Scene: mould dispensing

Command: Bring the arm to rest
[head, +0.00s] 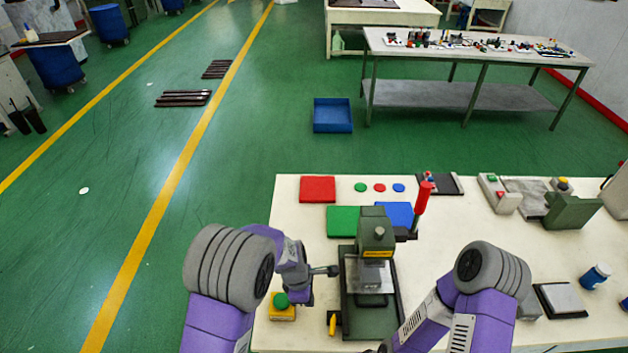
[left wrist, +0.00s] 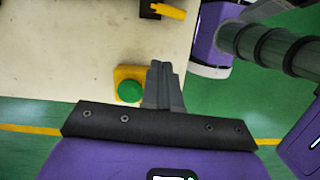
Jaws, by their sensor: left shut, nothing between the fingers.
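My left gripper shows in the left wrist view (left wrist: 164,75). Its grey fingers are together, with nothing between them, beside a green button on a yellow base (left wrist: 127,85). I cannot tell whether they touch the base. In the head view my left arm (head: 232,270) comes in at the table's left front, and the green button (head: 281,300) shows at its wrist. The left fingertips are hard to make out there. My right arm (head: 488,285) is bent over the table's front; its gripper is not visible.
A green press (head: 376,240) with a red-handled lever (head: 423,196) stands close to the left wrist. Red (head: 318,189), green (head: 342,222) and blue (head: 396,213) pads lie behind it. A blue bottle (head: 595,276) stands at the right. Open floor lies left of the table.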

